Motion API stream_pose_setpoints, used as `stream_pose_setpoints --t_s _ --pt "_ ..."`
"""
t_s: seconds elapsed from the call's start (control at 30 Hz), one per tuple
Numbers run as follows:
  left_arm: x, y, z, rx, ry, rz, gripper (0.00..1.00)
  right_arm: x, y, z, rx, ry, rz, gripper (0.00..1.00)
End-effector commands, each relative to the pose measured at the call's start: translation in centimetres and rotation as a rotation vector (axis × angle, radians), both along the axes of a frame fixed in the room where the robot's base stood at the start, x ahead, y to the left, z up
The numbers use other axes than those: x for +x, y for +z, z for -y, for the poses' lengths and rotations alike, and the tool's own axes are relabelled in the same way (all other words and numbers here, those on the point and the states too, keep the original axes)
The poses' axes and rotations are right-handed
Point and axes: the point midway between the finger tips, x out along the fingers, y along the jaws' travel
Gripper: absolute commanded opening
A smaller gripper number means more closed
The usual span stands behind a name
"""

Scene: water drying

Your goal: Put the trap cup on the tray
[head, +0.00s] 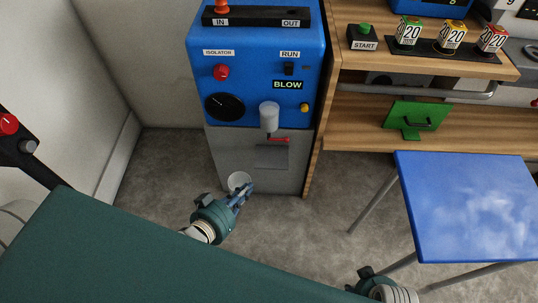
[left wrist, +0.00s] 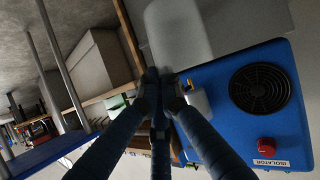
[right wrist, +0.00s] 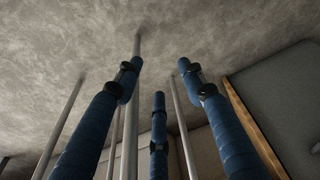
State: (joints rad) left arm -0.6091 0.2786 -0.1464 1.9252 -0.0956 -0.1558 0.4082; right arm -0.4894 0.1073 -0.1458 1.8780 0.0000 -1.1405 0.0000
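A blue flat top on metal legs (head: 465,205), possibly the tray, stands at right. My right gripper (right wrist: 160,75) is open and empty, its fingers apart above the floor.
The blue machine (head: 255,60) carries a pale cylinder (head: 269,117) and a red lever (head: 278,139). A wooden bench (head: 440,140) holds a green plate (head: 415,115) to the right. Grey floor (head: 310,215) is clear between machine and blue top.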

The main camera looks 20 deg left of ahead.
Motion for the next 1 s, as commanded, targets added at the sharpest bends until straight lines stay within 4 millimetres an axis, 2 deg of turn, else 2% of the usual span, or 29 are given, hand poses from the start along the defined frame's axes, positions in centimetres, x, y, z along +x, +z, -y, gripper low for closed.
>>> stream_pose_setpoints --t_s 0.03,0.2,0.3,0.43,0.57,0.8,1.0 --pt "0.0 0.5 0.2 -0.013 0.017 -0.001 0.00 -0.6 -1.1 0.0 -0.001 0.001 -0.015 0.40" --pt "-0.1 0.6 0.8 -0.040 0.065 -0.001 0.00 -2.3 -5.2 0.2 -0.004 0.006 -0.037 0.40" --pt "-0.2 0.5 1.1 -0.050 0.084 -0.003 0.00 -3.2 -7.0 0.4 -0.004 0.008 -0.045 0.40" --pt "-0.1 0.4 1.3 -0.057 0.098 -0.003 0.00 -4.0 -8.2 0.5 -0.004 0.009 -0.049 0.40" --pt "1.7 0.4 1.6 -0.060 0.102 0.002 0.00 -3.9 -8.4 0.4 -0.004 0.009 -0.047 0.40" --pt "8.0 0.3 2.4 -0.060 0.101 0.003 0.00 -2.5 -6.5 0.2 -0.003 0.007 -0.032 0.40" --pt "12.3 0.3 2.9 -0.059 0.100 0.000 0.00 -1.6 -4.6 0.1 -0.001 0.005 -0.023 0.40"
